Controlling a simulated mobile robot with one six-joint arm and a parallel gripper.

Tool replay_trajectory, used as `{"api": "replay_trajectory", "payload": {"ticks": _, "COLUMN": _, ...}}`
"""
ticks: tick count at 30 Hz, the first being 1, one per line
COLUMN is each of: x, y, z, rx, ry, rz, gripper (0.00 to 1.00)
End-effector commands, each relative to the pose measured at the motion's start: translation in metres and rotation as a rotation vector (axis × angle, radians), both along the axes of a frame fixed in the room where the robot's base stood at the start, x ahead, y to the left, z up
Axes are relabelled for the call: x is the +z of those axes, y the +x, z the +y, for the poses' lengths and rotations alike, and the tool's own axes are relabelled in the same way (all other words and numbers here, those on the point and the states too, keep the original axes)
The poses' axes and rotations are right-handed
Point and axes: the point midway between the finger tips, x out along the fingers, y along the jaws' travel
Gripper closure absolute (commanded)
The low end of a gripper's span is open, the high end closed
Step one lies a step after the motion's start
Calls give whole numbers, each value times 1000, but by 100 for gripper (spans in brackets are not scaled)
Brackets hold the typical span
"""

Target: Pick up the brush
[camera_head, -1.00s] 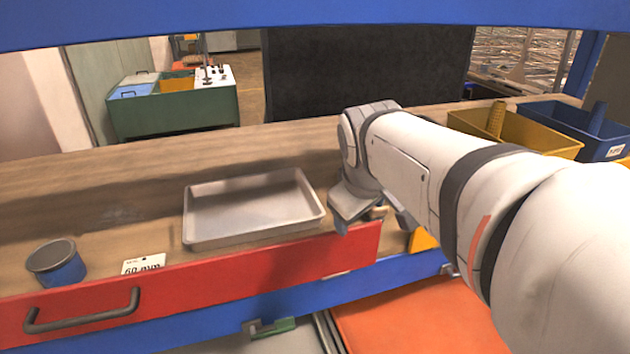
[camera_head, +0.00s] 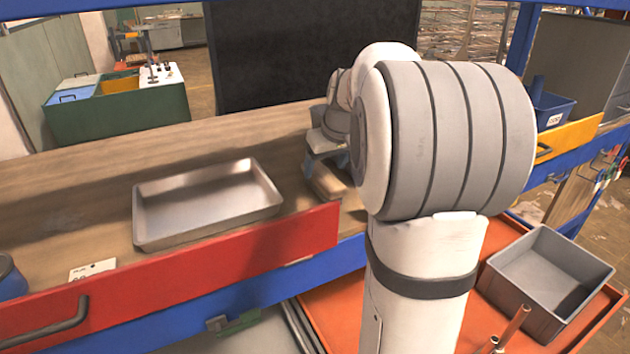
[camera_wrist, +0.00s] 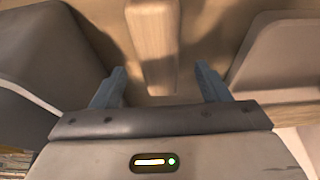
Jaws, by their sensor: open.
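A light wooden piece (camera_wrist: 152,45), which looks like the brush's handle, shows in the wrist view between the two blue-grey fingers of my gripper (camera_wrist: 160,87). The fingers are apart, with a gap on each side of the wood, and its near end lies about level with them. In the head view my gripper (camera_head: 328,158) points down behind the red drawer front, right of the metal tray. A small brown wooden shape (camera_head: 326,184) shows just below it. No bristles are visible, and my arm hides part of this spot.
A shallow metal tray (camera_head: 140,238) lies left of my gripper. The red drawer front (camera_head: 200,268) rises in front of it. A white label card (camera_head: 92,270) and a partly cut-off blue tin (camera_head: 10,280) are at left. A grey bin (camera_head: 515,283) stands on an orange surface at lower right.

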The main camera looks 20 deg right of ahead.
Motion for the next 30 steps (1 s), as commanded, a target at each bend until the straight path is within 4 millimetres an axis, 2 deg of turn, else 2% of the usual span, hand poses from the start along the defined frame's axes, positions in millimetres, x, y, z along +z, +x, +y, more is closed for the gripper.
{"api": "replay_trajectory", "payload": {"ticks": 9, "x": -39, "y": 18, "z": 0, "rx": 4, "ry": -1, "rz": 2, "gripper": 31}}
{"api": "replay_trajectory", "payload": {"ticks": 18, "x": -43, "y": 19, "z": 0, "rx": 4, "ry": -1, "rz": 0, "gripper": 32}}
{"api": "replay_trajectory", "payload": {"ticks": 30, "x": -42, "y": 19, "z": 1, "rx": 5, "ry": -1, "rz": 0, "gripper": 64}}
